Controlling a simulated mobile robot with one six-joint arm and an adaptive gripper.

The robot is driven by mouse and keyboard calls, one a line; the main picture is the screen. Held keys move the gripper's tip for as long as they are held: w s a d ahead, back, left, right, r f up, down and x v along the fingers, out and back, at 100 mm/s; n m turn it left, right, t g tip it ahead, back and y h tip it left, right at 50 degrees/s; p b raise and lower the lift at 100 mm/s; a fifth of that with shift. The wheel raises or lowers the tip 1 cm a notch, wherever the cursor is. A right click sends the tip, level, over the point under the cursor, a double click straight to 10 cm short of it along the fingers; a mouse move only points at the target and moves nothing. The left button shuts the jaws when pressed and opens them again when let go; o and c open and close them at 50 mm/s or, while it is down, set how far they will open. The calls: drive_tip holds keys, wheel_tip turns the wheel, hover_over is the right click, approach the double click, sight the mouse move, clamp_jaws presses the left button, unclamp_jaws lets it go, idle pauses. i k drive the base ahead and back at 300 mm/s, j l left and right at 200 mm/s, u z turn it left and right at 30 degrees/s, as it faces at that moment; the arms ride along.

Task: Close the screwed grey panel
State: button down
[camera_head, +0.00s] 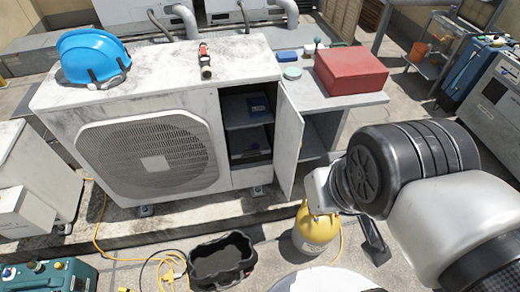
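The grey panel (289,140) is a narrow, pale door on the right side of the white condenser's front. It stands swung open, pointing toward me, and its screws are too small to make out. Behind it, the condenser's compartment (233,122) is open and dark, with a shelf and blue items inside. My arm comes in from the right, and its pale end part (319,190) is just right of the panel's lower edge. I cannot tell whether they touch. My gripper's fingers cannot be made out.
A blue hard hat (91,57) and a red-and-black tool (204,61) lie on the condenser (150,86). A red box (350,72) sits on the bench to the right. A yellow cylinder (316,232) and a black tray (221,262) stand on the ground in front.

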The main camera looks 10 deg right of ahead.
sight(289, 125)
drive_tip(key=l+u, duration=0.2)
drive_tip(key=l, duration=0.25)
drive_tip(key=l+u, duration=0.25)
drive_tip(key=l, duration=0.2)
drive_tip(key=k+l+u, duration=0.2)
drive_tip(key=l, duration=0.2)
drive_tip(key=l+u, duration=0.2)
drive_tip(key=l, duration=0.25)
drive_tip(key=k+l+u, duration=0.25)
drive_tip(key=l, duration=0.15)
drive_tip(key=i+l, duration=0.1)
drive_tip(key=l, duration=0.3)
drive_tip(key=i+l+u, duration=0.2)
drive_tip(key=i, duration=0.25)
